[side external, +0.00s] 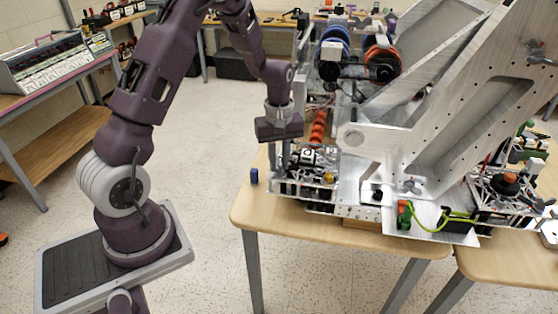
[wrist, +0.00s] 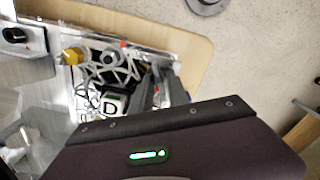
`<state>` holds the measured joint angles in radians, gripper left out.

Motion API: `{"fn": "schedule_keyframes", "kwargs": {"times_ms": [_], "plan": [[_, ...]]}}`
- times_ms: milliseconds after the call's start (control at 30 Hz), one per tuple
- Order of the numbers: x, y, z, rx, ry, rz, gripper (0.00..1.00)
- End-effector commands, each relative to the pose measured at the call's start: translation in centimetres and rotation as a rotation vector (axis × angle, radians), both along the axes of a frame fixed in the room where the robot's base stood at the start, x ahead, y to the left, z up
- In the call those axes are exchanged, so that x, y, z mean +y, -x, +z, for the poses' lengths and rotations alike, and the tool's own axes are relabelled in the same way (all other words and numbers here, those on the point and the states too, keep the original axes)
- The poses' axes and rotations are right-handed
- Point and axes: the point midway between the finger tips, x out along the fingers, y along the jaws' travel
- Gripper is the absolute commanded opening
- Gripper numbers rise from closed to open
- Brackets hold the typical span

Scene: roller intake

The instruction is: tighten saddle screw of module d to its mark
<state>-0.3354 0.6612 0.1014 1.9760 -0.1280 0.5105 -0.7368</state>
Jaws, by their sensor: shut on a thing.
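Module d (side external: 308,183) is a white and black open-frame unit at the left end of the machine, near the table's left edge. In the wrist view, its dark block with a white "D" label (wrist: 111,104) sits left of my fingers. My gripper (side external: 281,163) points down over the module's left end, fingers lowered to it. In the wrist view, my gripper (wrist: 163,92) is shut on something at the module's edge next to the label. That spot fits the saddle screw, but the fingers hide it, and its mark cannot be made out.
A yellow knob (wrist: 72,56) and a grey round fitting (wrist: 110,58) stand beside the label. A small blue cylinder (side external: 254,176) stands on the wooden table (side external: 262,214). A large metal frame (side external: 430,110) rises to the right. Open floor lies left of the table.

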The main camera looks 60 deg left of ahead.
Motion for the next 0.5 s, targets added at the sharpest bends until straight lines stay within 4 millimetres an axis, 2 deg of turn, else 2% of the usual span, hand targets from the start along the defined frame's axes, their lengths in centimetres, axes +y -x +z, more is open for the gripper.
{"fn": "schedule_keyframes", "kwargs": {"times_ms": [167, 333, 500], "plan": [[0.01, -0.03, 0.06, -0.001, -0.001, -0.009, 0.0], [0.05, -0.02, 0.06, -0.001, -0.001, -0.242, 0.0], [0.04, -0.02, 0.05, 0.0, -0.001, -0.249, 0.0]]}}
